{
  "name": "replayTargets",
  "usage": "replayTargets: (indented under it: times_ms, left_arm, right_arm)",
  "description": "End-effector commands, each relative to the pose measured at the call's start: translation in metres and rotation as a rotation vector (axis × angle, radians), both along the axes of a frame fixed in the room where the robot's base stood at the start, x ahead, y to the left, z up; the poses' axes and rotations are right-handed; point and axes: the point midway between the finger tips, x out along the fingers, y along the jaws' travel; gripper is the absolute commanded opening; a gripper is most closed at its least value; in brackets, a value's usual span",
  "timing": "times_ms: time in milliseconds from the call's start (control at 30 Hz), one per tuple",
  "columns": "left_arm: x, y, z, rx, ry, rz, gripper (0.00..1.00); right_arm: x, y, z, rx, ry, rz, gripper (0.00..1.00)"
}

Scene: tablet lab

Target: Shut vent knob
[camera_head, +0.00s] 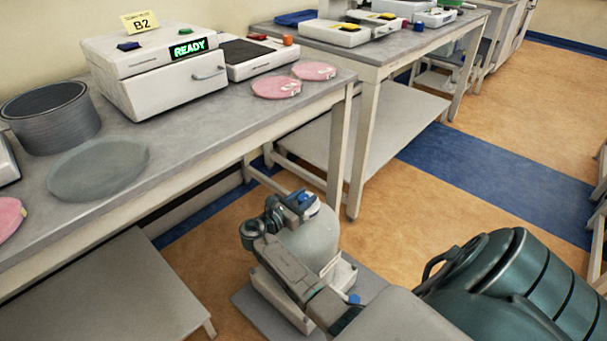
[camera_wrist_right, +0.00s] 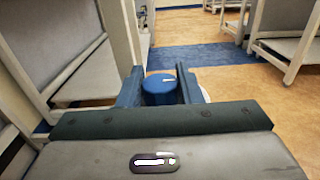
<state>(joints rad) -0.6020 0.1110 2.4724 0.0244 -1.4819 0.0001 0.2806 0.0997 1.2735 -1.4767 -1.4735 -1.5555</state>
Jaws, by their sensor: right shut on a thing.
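The vent knob (camera_wrist_right: 160,86) is a round blue knob with a white pointer line on top. In the right wrist view it sits between the two fingers of my right gripper (camera_wrist_right: 159,92), which is shut on it. In the head view my right gripper (camera_head: 304,203) is at the top of a rounded grey vessel (camera_head: 318,240), and the knob is hard to tell apart from the fingers there. The vessel stands on a white base (camera_head: 340,275) beside the bench. My left gripper is not in view.
A second bench (camera_head: 370,55) stands behind. The orange and blue floor (camera_head: 430,200) is open to the right.

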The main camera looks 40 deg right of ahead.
Motion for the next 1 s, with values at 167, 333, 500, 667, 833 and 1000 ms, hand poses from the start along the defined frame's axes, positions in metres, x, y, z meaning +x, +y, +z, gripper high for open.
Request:
replayTargets:
  times_ms: [167, 333, 500, 667, 833, 1000]
  left_arm:
    - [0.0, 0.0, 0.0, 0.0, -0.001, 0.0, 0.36]
    - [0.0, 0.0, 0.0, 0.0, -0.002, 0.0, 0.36]
    - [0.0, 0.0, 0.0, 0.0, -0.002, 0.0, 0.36]
    - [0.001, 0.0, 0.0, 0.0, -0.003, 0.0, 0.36]
    - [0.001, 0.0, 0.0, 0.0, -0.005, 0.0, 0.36]
    - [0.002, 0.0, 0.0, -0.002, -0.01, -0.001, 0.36]
  right_arm:
    - [0.0, 0.0, 0.0, 0.0, 0.0, 0.0, 0.49]
    - [0.0, 0.0, 0.0, 0.0, 0.0, 0.001, 0.53]
    - [0.0, 0.002, 0.0, 0.001, 0.0, 0.001, 0.53]
    - [-0.001, 0.023, -0.001, 0.004, 0.0, 0.002, 0.53]
    - [-0.004, 0.058, -0.001, 0.005, 0.0, 0.002, 0.53]
    - [-0.006, 0.088, -0.001, 0.003, -0.001, 0.001, 0.53]
